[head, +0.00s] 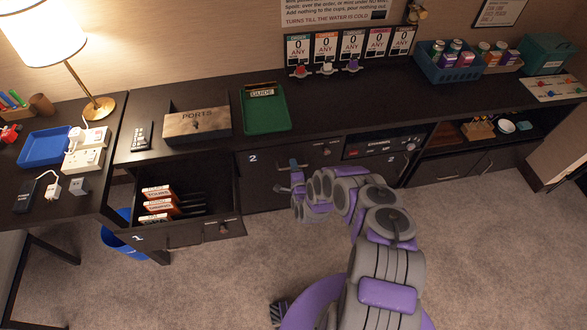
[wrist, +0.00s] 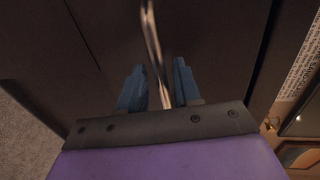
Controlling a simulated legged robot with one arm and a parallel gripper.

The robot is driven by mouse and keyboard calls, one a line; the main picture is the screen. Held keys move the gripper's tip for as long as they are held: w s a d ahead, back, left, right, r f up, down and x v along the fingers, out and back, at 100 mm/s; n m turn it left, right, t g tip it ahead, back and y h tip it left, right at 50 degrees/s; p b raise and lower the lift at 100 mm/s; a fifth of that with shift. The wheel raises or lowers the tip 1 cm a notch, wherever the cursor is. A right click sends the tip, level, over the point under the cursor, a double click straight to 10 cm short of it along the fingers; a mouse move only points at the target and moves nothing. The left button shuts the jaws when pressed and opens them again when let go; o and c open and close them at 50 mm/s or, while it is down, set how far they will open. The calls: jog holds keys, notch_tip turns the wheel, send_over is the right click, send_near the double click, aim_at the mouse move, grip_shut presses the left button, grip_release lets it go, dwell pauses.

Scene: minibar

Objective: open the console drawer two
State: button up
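The console drawer two (head: 262,183), a dark front marked "2", is closed in the head view, just right of the pulled-out drawer one (head: 172,238). My gripper (head: 290,177) is in front of drawer two's right part, with its blue fingers toward the front. In the wrist view, the two blue fingers of my gripper (wrist: 159,82) are apart. My arm hides part of the cabinet front in the head view.
Drawer one sticks out to the left and holds several orange-and-white labelled items (head: 160,205). The console top carries a wooden box (head: 197,124) and green tray (head: 264,108). The carpet in front (head: 220,285) is mostly clear.

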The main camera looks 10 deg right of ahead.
jog(key=shift+a, duration=0.1)
jog(key=shift+c, duration=0.4)
grip_shut()
jog(key=shift+s, duration=0.1)
